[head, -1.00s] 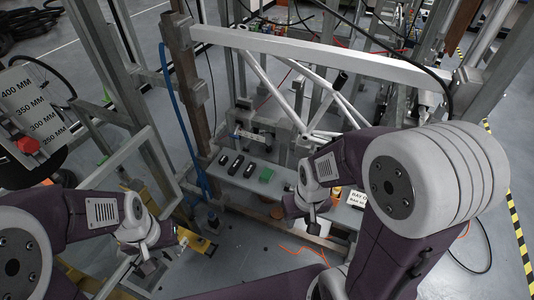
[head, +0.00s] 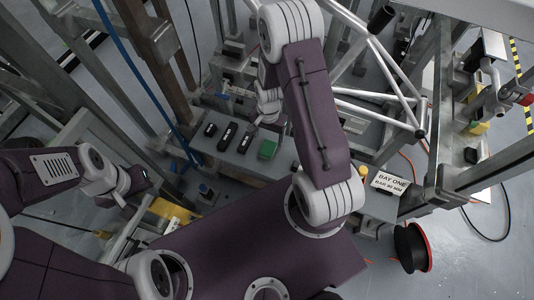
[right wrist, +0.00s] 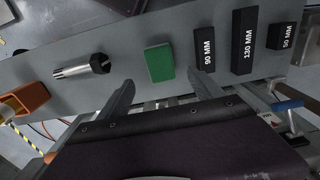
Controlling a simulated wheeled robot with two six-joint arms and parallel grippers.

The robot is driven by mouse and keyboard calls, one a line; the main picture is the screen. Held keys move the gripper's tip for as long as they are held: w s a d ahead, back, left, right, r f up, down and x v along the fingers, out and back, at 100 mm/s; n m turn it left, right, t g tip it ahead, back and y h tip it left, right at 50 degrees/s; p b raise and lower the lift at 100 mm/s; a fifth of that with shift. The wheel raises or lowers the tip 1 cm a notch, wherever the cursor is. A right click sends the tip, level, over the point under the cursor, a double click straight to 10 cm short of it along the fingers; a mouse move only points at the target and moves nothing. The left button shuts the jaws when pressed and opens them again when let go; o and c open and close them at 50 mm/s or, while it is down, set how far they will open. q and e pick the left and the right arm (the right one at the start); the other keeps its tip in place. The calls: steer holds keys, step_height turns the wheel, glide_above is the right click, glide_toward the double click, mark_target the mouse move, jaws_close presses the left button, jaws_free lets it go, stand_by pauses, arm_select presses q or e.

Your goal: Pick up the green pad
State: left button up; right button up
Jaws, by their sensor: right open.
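The green pad (head: 267,149) lies on a grey shelf (head: 205,160), to the right of the black blocks. In the right wrist view the green pad (right wrist: 159,63) lies flat, just beyond the fingertips and roughly between their lines. My right gripper (right wrist: 161,78) is open and empty, with a finger to each side. In the head view my right gripper (head: 257,125) is over the shelf near the pad, partly hidden by its wrist. My left gripper (head: 143,178) is at the left, away from the pad; its jaws are too small to read.
Black blocks marked 90 MM (right wrist: 205,50), 130 MM (right wrist: 242,42) and 50 MM (right wrist: 282,36) lie right of the pad in the right wrist view. A metal cylinder with a black end (right wrist: 82,67) and an orange piece (right wrist: 25,103) lie left. White frame tubes (head: 375,105) stand nearby.

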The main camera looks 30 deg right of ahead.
mark_target(268, 147)
step_height(268, 147, down, 3)
steer(key=shift+w+f+b, duration=0.1)
steer(key=shift+b, duration=0.2)
steer(key=f, duration=0.3)
steer(key=f+b, duration=0.1)
steer(key=f, duration=0.2)
steer(key=shift+w+d, duration=0.15)
steer(key=shift+d, duration=0.05)
steer(key=c, duration=1.4)
